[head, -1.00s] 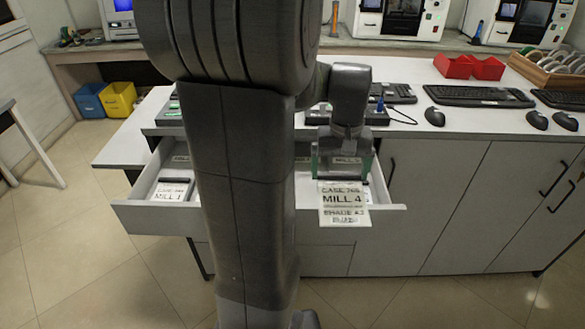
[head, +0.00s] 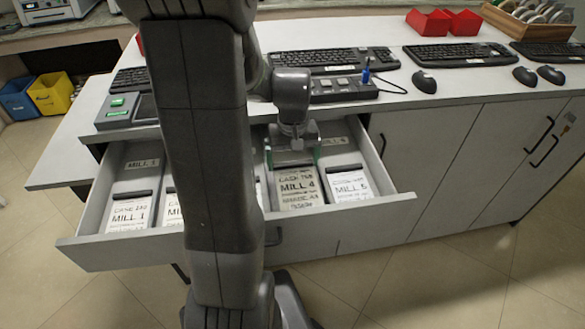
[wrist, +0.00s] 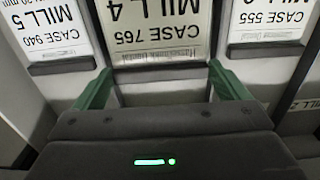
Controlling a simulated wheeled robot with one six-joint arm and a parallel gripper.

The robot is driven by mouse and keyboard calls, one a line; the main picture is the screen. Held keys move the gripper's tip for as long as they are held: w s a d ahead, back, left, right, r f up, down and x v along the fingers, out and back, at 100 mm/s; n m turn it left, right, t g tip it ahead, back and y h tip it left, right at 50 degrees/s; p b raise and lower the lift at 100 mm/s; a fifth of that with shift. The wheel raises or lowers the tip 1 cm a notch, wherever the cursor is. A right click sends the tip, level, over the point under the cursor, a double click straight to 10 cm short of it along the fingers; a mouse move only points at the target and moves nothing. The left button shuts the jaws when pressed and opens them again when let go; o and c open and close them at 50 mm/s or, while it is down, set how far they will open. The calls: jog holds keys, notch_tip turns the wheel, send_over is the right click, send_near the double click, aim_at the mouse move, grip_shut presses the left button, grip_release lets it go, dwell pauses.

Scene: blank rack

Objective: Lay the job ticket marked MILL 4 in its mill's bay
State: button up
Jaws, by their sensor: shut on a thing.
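The job ticket marked MILL 4 (head: 297,188) is a beige card with CASE 765 on it. It is over the open drawer, just left of the MILL 5 ticket (head: 350,186), its near end close to the drawer front. My gripper (head: 293,160) is shut on its far end. In the wrist view the MILL 4 ticket (wrist: 155,30) appears upside down, between the green fingers of my gripper (wrist: 160,75). I cannot tell whether it touches the bay floor. The bay label behind my gripper is hidden.
The open drawer (head: 150,250) has side-by-side bays. A MILL 1 ticket (head: 130,213) lies at the left; my arm hides the middle bays. Keyboards (head: 330,60) and a small box with a blue pen (head: 340,90) are on the counter above.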

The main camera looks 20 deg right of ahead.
jog(key=shift+f, duration=1.75)
jog(key=o, duration=0.6)
jog(key=shift+f, duration=0.15)
notch_tip(320, 180, up, 12)
jog(key=shift+r, duration=0.2)
